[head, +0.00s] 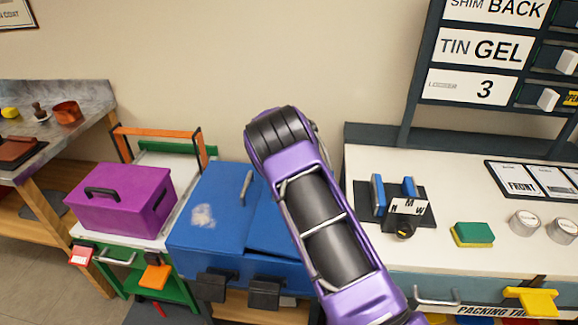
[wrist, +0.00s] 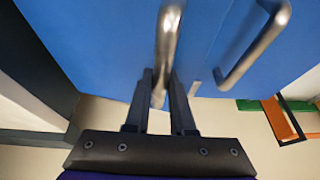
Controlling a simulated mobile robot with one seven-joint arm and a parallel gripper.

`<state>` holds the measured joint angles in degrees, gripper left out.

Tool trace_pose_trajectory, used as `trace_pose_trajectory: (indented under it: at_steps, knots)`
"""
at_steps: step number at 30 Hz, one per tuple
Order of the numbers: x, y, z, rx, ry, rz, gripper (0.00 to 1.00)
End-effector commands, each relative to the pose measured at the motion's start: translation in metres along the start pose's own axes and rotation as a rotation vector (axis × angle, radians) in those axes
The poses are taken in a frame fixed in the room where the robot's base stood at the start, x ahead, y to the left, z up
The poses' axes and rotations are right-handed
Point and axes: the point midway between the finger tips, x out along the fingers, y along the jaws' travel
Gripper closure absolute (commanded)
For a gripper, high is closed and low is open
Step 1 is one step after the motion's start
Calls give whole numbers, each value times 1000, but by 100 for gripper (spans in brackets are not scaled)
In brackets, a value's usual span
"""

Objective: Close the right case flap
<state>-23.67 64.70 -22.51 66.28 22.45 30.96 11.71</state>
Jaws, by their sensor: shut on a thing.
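The blue case (head: 215,222) stands left of centre in the head view. Its left flap carries a metal handle (head: 246,187), which also shows in the wrist view (wrist: 254,50). The right flap (head: 270,232) is largely covered by my purple arm. In the wrist view my gripper (wrist: 162,98) is shut on the right flap's metal handle (wrist: 168,35), with a finger on each side of it. The gripper is hidden in the head view. I cannot tell how far the right flap stands open.
Two black latches (head: 264,293) sit on the case's front. A purple toolbox (head: 123,199) stands on the green-framed cart at left. A white bench (head: 460,240) at right holds a blue-and-black fixture, a sponge (head: 473,234) and tins. A label rack (head: 480,50) rises behind it.

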Motion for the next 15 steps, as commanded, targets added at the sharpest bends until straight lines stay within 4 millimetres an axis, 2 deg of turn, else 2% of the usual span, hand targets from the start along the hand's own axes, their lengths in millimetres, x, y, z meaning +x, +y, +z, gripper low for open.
trace_pose_trajectory:
  at_steps: [1, 6, 15]
  knots:
    - [10, -4, 5, 4, -3, -7, 100]
    - [26, -11, 11, 6, -3, -10, 100]
    - [39, -15, 17, 8, -5, -11, 100]
